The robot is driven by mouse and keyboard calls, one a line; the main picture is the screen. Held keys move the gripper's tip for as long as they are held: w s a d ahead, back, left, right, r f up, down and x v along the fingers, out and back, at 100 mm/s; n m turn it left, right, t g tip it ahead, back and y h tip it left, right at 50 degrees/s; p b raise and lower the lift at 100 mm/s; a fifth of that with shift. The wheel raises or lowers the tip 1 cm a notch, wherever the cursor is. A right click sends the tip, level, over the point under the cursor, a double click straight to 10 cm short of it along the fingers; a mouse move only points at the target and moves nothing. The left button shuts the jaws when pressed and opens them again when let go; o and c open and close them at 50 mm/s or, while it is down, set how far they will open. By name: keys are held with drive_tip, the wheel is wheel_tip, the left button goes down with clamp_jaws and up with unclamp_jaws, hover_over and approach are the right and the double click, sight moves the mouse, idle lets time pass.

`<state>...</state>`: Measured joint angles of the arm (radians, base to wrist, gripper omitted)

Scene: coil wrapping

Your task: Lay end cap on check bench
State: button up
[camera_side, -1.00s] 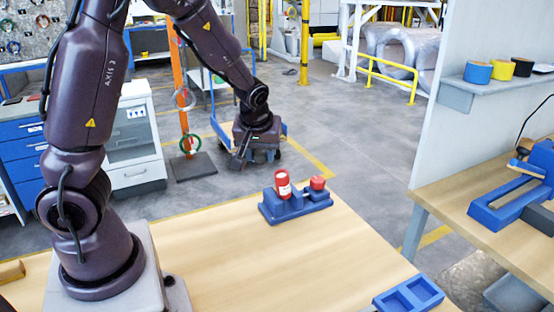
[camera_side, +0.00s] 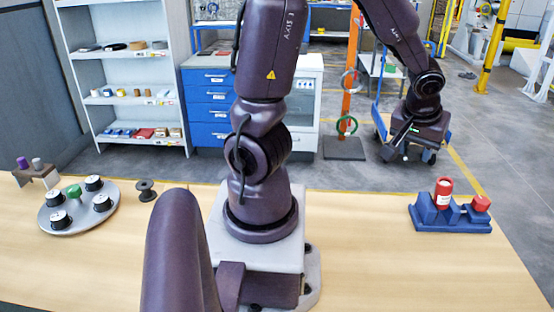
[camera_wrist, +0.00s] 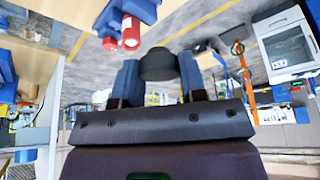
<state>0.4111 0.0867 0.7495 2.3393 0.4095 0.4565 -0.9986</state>
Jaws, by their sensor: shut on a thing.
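My gripper (camera_side: 398,146) hangs at the end of my arm at the upper right of the side view, over the floor beyond the table. In the wrist view my gripper (camera_wrist: 160,64) is shut on a dark, round piece, which I take to be the end cap (camera_wrist: 158,66). It sits between the two blue-grey fingers, clear of any surface. The check bench cannot be told for sure; a wooden surface (camera_wrist: 27,56) with blue parts shows at the left edge of the wrist view.
A blue fixture (camera_side: 452,222) with a red canister (camera_side: 443,191) and a red knob (camera_side: 481,202) stands at the table's right. A round tray (camera_side: 77,222) with several spools and a dark loose spool (camera_side: 147,191) are at the left. The table (camera_side: 390,275) is clear in front.

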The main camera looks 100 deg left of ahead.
drive_tip(key=w+d+f+m+t+h, duration=0.1)
drive_tip(key=w+d+f+m, duration=0.35)
drive_tip(key=d+f, duration=0.65)
hover_over(493, 280)
drive_tip(key=s, duration=0.2)
drive_tip(key=f, duration=0.7)
drive_tip(key=shift+w+d, duration=0.15)
drive_tip(key=shift+d, duration=0.15)
drive_tip(key=shift+w+f, duration=0.2)
drive_tip(key=shift+f, duration=0.05)
drive_tip(key=shift+w+f, duration=0.15)
drive_tip(key=shift+f, duration=1.5)
